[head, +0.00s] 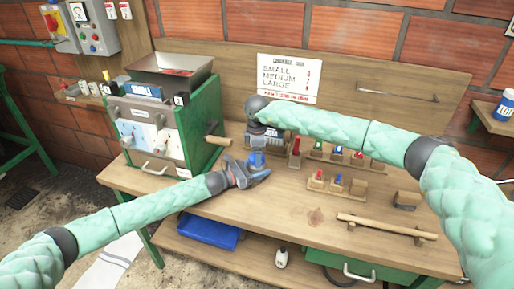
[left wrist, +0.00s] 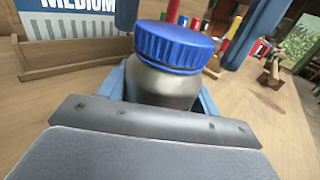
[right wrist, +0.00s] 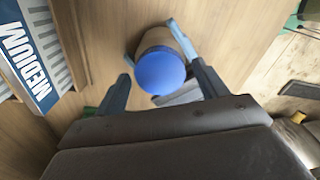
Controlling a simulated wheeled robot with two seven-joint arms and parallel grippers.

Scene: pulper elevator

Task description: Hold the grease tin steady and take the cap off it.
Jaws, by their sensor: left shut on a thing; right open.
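The grease tin is a dull grey-brown can (left wrist: 160,85) with a ribbed blue cap (left wrist: 172,46), upright on the bench. The cap also shows in the right wrist view (right wrist: 160,72). My left gripper (head: 255,171) is shut on the tin's body below the cap, its blue fingers on both sides. My right gripper (right wrist: 161,70) is open above the tin, pointing down, with a finger on each side of the cap and gaps between. The cap sits on the tin. In the head view my right wrist hides most of the right gripper.
A rack with a box marked MEDIUM (left wrist: 80,18) stands close beside the tin. Several small coloured items in wooden holders (head: 335,155) stand to the right. A green machine (head: 165,125) stands on the left. The bench front (head: 270,210) is mostly clear.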

